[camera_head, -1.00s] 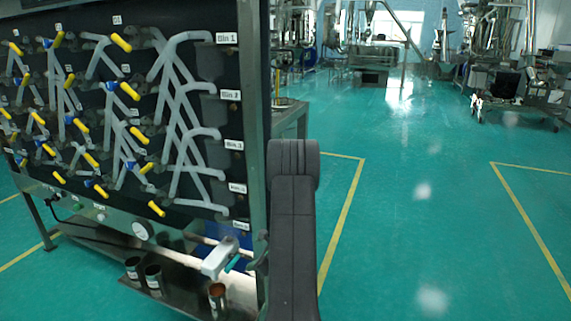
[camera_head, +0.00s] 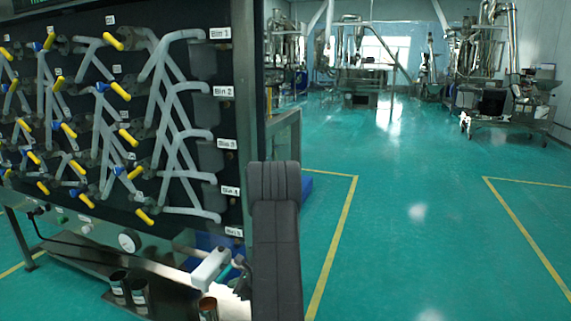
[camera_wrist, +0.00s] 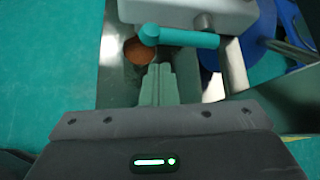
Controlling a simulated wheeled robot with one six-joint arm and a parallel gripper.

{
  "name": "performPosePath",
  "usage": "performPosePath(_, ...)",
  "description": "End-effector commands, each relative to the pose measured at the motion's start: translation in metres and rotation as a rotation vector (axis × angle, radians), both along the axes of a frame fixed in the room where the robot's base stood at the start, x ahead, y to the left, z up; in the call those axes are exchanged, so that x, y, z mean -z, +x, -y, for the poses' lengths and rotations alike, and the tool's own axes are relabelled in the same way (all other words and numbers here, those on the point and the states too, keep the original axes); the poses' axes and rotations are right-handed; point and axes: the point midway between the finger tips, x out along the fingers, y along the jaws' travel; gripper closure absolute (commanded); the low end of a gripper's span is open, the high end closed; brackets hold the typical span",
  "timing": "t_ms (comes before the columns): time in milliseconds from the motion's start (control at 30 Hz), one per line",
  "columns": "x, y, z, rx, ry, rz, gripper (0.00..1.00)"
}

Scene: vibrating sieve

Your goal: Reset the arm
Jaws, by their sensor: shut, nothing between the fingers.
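My arm (camera_head: 275,235) stands upright in the head view, in front of the right edge of the sieve machine. In the wrist view my gripper (camera_wrist: 160,84) is shut and empty, its fingers together. The fingers point toward a pale box (camera_wrist: 190,12) with a teal handle (camera_wrist: 182,39); whether they touch it I cannot tell. The same pale box (camera_head: 210,268) shows low in the head view, left of my arm. In the head view my gripper's fingers are hidden or too unclear to make out.
The machine's dark panel (camera_head: 215,123) carries grey pipes and yellow-handled valves. Several metal cups (camera_head: 139,292) stand on the lower shelf. Green floor (camera_head: 400,230) at right is clear.

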Motion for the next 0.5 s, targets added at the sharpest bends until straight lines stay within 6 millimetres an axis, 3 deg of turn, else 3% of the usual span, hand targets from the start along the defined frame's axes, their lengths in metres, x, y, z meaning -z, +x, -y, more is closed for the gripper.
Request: performPosePath(500,0.023,0.003,0.003,0.009,-0.066,0.180,1.00)
